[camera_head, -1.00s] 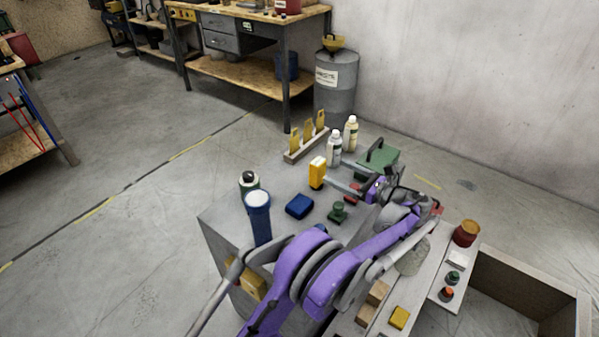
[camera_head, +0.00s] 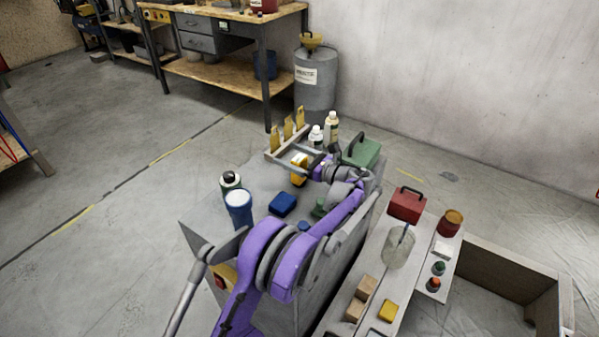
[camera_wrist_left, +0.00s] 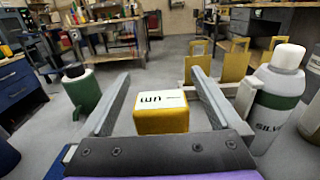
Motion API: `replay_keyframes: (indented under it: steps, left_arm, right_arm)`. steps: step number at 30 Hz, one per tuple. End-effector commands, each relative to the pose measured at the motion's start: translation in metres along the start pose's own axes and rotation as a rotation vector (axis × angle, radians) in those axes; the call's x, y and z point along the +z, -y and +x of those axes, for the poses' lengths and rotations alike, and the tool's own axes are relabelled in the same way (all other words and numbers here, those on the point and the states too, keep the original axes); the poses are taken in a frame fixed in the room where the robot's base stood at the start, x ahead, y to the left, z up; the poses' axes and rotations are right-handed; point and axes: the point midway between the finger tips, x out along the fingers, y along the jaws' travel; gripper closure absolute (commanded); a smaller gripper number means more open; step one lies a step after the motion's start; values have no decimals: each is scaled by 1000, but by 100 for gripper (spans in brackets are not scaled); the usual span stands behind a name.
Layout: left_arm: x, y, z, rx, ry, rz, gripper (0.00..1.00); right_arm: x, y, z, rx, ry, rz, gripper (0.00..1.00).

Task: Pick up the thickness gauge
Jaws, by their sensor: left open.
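The thickness gauge (camera_head: 298,173) is a small upright yellow block on the grey bench top. In the left wrist view the gauge (camera_wrist_left: 161,114) shows a white label marked "µm" on its top. My left gripper (camera_wrist_left: 160,78) is open, with one finger on each side of the gauge and the tips reaching past it. Gaps show between the gauge and both fingers. In the head view the left gripper (camera_head: 292,160) is at the gauge and partly hides it. My right gripper is not in view.
A white bottle (camera_wrist_left: 277,95) stands close right of the fingers. A rack with yellow plates (camera_head: 288,130) is behind. A green bottle (camera_wrist_left: 81,88), blue cup (camera_head: 238,210), blue box (camera_head: 283,204) and green case (camera_head: 362,151) share the bench.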

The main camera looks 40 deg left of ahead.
Motion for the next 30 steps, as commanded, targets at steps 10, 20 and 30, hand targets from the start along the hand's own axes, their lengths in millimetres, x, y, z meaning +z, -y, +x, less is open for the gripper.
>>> replay_keyframes:
  steps: [10, 20, 30]
  left_arm:
    - [0, 0, 1, -1, 0, 0, 28]
    - [0, 0, 1, -1, -1, 0, 87]
    - [3, 0, 1, -1, 0, 0, 100]
  right_arm:
    - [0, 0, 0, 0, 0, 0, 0]
    - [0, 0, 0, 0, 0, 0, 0]
    - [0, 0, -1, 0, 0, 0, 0]
